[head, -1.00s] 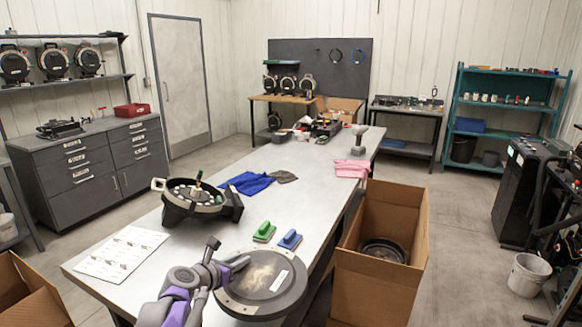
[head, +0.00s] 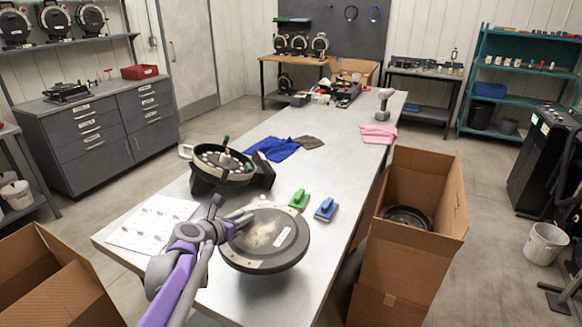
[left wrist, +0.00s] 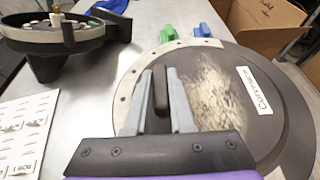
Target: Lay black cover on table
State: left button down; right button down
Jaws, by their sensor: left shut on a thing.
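The black cover (head: 278,258) is a round dark disc with a pale worn centre, a light rim band and a white label. My left gripper (head: 240,220) is shut on a dark upright piece at the cover's left side. The left wrist view shows my left gripper (left wrist: 160,100) with that piece between its fingers and the cover (left wrist: 285,120) stretching to the right. The cover appears held a little above the near part of the grey table (head: 343,190), with shadow below it. My right gripper is not in view.
A round seed meter housing (head: 222,165) stands on a black stand left of the cover. Green (head: 299,199) and blue (head: 326,208) scrubbers lie just behind it. A printed sheet (head: 150,225) lies at left. An open cardboard box (head: 415,265) stands beside the table's right edge.

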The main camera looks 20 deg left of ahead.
pick_arm(q)
notch_tip(320, 180, down, 10)
jog(key=shift+d+b, duration=0.1)
jog(key=shift+b, duration=0.35)
jog(key=c, duration=0.8)
grip_release()
jog(key=shift+o, duration=0.2)
jog(key=d+v, duration=0.1)
jog(key=v, duration=1.1)
jog(key=shift+a, duration=0.4)
